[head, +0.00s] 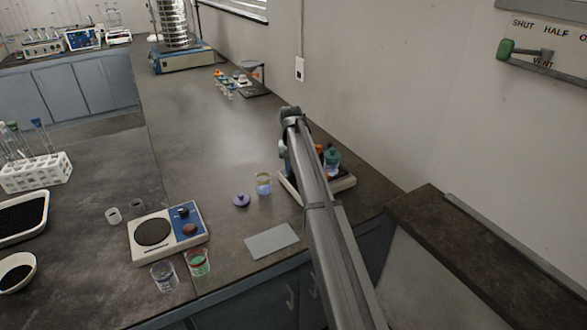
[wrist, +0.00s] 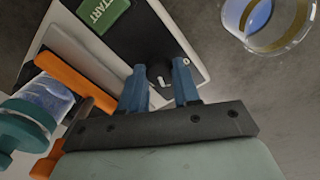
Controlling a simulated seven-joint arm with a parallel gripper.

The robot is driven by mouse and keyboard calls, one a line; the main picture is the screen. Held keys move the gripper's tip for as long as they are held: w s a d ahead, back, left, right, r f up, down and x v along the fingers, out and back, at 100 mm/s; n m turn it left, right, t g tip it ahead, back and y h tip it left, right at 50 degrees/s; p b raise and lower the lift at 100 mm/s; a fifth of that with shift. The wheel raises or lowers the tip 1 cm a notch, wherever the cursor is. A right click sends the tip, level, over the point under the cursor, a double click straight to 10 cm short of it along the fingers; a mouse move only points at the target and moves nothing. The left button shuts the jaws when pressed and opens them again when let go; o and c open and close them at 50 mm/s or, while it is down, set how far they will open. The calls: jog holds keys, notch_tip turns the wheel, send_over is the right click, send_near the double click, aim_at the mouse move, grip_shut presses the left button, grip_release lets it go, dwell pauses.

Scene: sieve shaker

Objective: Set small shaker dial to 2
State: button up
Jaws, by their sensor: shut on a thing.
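The small shaker (head: 346,184) stands on the bench in the head view, largely hidden behind my arm. In the wrist view its panel (wrist: 192,38) is black with a white edge and a green START button (wrist: 104,15). My gripper (wrist: 160,76) is over the panel, its blue fingers on either side of the black dial (wrist: 157,72) and shut on it. A white mark shows on the dial between the fingers. The dial's numbers are mostly hidden or too small to read, so I cannot tell its setting.
An orange clamp (wrist: 75,80) and a teal-capped bottle (wrist: 42,98) sit on the shaker, close left of the fingers in the wrist view. A glass beaker (head: 264,184) stands left of the shaker, near a purple lid (head: 241,200). A grey pad (head: 271,241) lies in front.

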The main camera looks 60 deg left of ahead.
aim_at(292, 171)
dwell(0.4)
jog(key=o, duration=1.1)
jog(key=shift+c, duration=0.2)
notch_tip(292, 171, up, 14)
jog(key=shift+s+a, duration=0.15)
jog(key=shift+s, duration=0.05)
